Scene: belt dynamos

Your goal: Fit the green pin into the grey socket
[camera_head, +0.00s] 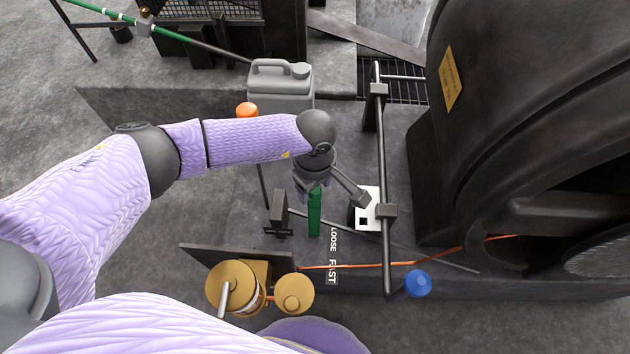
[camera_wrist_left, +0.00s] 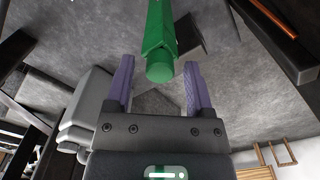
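The green pin (camera_head: 314,212) stands upright below my left gripper (camera_head: 313,188) in the head view. In the left wrist view the pin (camera_wrist_left: 160,38) comes down from the top, its blunt end between and just beyond the fingertips. My left gripper (camera_wrist_left: 160,78) is open, with a gap on each side of the pin. A dark grey upright block (camera_head: 279,207) stands just left of the pin. I cannot tell for sure which grey part is the socket; the pin's lower end may hide it. My right gripper is not in view.
A black rail (camera_head: 382,150) with a blue knob (camera_head: 417,283) stands right of the pin, beside a large dark machine (camera_head: 530,140). A grey jerrycan (camera_head: 280,90) stands behind. Brass drums (camera_head: 232,286) are in front. A white marker plate (camera_head: 369,196) is close right.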

